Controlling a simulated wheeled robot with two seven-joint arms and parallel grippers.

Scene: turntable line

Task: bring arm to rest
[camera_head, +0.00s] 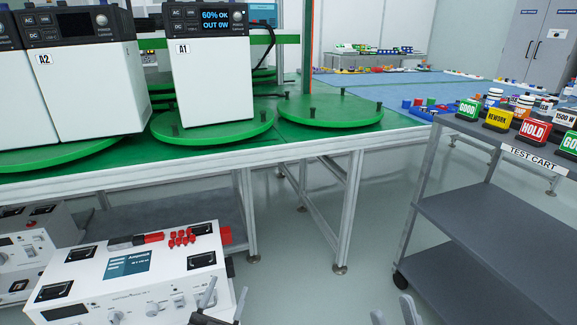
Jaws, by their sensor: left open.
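My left gripper (224,296) shows at the bottom edge, left of the middle. Its two grey fingers stand apart with nothing between them. It is in front of the right part of a white bench instrument (130,275), and I cannot tell whether they touch. My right gripper (393,311) shows only as two grey fingertips at the bottom edge, right of the middle. They are apart, with nothing seen between them, over the grey floor. The rest of both arms is out of view or hidden.
A white power station marked A1 (212,85) stands on a green turntable, and A2 (88,85) is left of it. An empty green turntable (330,112) is to the right. The grey test cart (490,235) stands at right with coloured blocks on top. Floor (320,250) between is clear.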

